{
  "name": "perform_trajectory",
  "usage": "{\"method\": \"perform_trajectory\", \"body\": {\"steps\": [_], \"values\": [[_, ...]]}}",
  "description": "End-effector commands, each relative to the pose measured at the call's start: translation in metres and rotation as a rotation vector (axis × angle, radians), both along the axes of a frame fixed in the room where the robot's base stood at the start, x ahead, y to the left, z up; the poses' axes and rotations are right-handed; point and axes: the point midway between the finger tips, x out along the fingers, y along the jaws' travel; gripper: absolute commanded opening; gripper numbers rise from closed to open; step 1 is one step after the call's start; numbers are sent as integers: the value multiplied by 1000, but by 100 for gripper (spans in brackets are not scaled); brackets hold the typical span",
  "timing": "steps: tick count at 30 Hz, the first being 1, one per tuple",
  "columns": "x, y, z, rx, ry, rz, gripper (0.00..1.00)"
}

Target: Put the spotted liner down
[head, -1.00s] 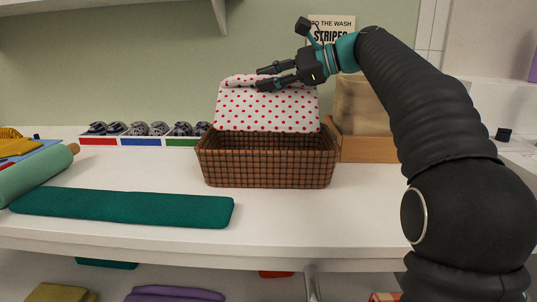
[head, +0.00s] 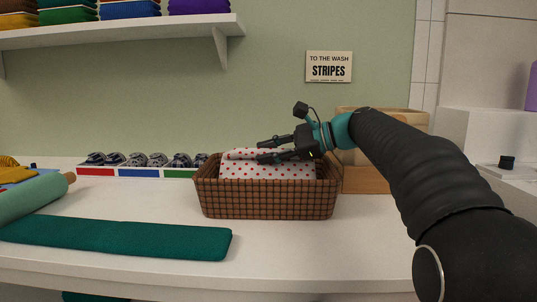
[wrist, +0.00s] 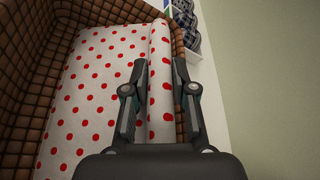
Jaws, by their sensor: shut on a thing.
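The spotted liner (head: 268,171) is white cloth with red dots. It sits partly down inside the brown woven basket (head: 266,204), its upper part showing above the front rim. In the wrist view the liner (wrist: 95,100) spreads across the basket's inside, with a rolled or folded edge along its right side. My gripper (head: 262,150) reaches in from the right and is shut on that edge (wrist: 159,75), one finger on each side. The basket wall (wrist: 28,70) shows along the left. The basket floor is hidden by the liner.
A divided tray (head: 138,172) of dark rolled items stands behind to the left. A wooden box (head: 368,178) stands behind to the right. A green mat (head: 120,238) and a pale green roll (head: 30,203) lie at left. The counter in front of the basket is clear.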

Motion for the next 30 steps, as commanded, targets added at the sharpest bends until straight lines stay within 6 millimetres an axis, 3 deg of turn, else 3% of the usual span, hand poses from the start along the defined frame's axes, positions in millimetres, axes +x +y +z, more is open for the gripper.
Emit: {"method": "perform_trajectory", "body": {"steps": [6, 7, 9, 20, 26, 30], "values": [[0, 0, -2, 0, 1, 0, 0], [0, 0, -1, 0, 1, 0, 34], [0, 0, -1, 0, 0, 0, 51], [0, 0, 2, 0, -1, 0, 51], [-5, -23, 9, 0, 0, -4, 51], [-12, -49, 18, 0, 0, -4, 51]]}}
